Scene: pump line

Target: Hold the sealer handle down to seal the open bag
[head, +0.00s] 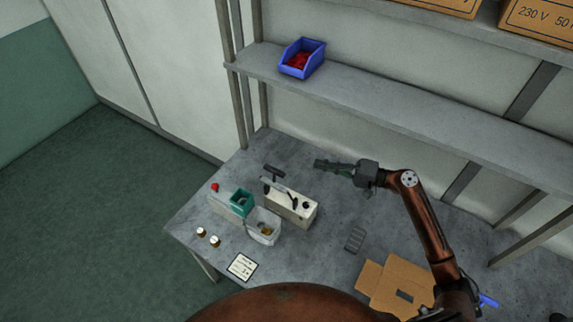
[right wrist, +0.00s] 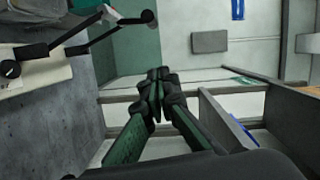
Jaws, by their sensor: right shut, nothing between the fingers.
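The sealer (head: 290,207) is a cream block with black parts on the grey workbench. Its black handle (head: 273,172) stands raised at the sealer's back left. In the right wrist view the handle's bar (right wrist: 150,18) shows at the top, and the sealer's body (right wrist: 30,82) lies at left. A pale, open-topped container (head: 262,226) with something yellow inside touches or nearly touches the sealer's front; I cannot tell if it is the bag. My right gripper (head: 318,163) is shut and empty, above the bench, right of the handle and apart from it. My left gripper is out of view.
Left of the sealer stand a teal box (head: 241,203) and a red button (head: 214,187). Two small jars (head: 208,236) and a card (head: 242,266) lie near the front edge. A grey rack (head: 355,239) and cardboard (head: 375,285) lie right. A shelf above holds a blue bin (head: 315,60).

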